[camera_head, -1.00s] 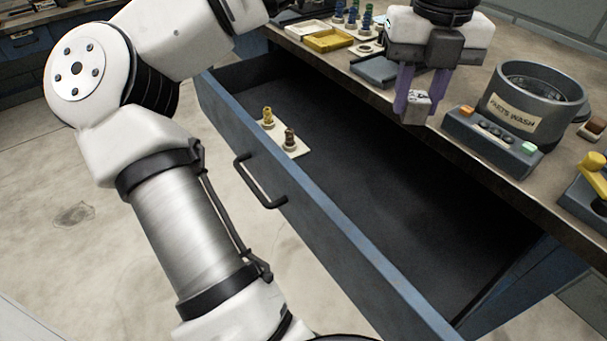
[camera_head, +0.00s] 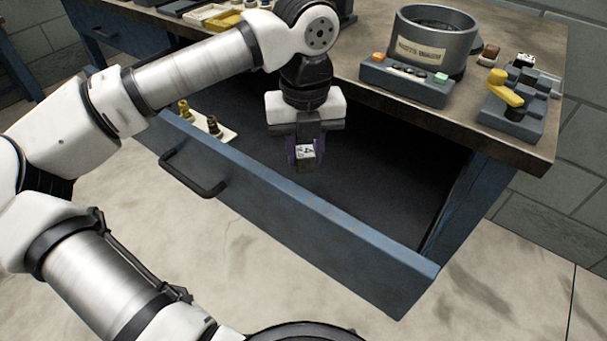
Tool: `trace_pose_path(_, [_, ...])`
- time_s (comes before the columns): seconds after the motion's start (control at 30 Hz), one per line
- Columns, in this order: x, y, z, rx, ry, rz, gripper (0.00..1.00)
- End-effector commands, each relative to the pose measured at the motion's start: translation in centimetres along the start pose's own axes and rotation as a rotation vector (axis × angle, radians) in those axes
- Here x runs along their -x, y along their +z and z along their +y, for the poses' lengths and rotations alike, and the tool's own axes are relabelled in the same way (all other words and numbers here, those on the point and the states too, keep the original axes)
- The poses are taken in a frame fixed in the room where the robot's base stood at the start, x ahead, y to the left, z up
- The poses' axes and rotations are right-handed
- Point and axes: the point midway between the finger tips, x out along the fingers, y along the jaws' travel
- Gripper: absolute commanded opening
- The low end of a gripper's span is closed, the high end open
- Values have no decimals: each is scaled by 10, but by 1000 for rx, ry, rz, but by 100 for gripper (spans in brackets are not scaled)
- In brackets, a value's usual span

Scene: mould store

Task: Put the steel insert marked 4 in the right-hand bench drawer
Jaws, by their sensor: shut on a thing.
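My gripper (camera_head: 304,156) is shut on a small steel block, the insert (camera_head: 306,153), which has a dark mark on its face too small to read. It holds the insert over the open bench drawer (camera_head: 300,212), inside the drawer's outline and behind its front panel. I cannot tell how far the insert is above the drawer floor. The drawer has a blue front with a black handle (camera_head: 190,175) and a dark, mostly bare floor.
The drawer floor right of my gripper is clear.

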Motion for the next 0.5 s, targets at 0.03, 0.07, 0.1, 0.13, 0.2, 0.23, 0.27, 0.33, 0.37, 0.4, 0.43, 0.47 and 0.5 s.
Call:
trace_pose_path(0.03, [-8,0,0,-1,-2,1,0])
trace_pose_path(0.07, [-11,0,0,0,-2,1,0])
trace_pose_path(0.1, [-15,0,0,0,-1,0,0])
trace_pose_path(0.13, [-16,0,0,0,-1,0,0])
trace_pose_path(0.2, [-20,0,0,0,-1,0,0])
trace_pose_path(0.23, [-22,0,0,0,-1,0,0])
trace_pose_path(0.27, [-24,0,0,0,-1,0,0])
trace_pose_path(0.33, [-33,0,0,0,-2,0,0])
trace_pose_path(0.37, [-38,0,0,0,-2,2,0])
trace_pose_path(0.4, [-45,0,0,0,-1,2,0])
trace_pose_path(0.43, [-50,0,0,0,-1,1,0])
trace_pose_path(0.47, [-54,0,0,0,-1,2,0])
trace_pose_path(0.5, [-58,0,0,0,-2,2,0])
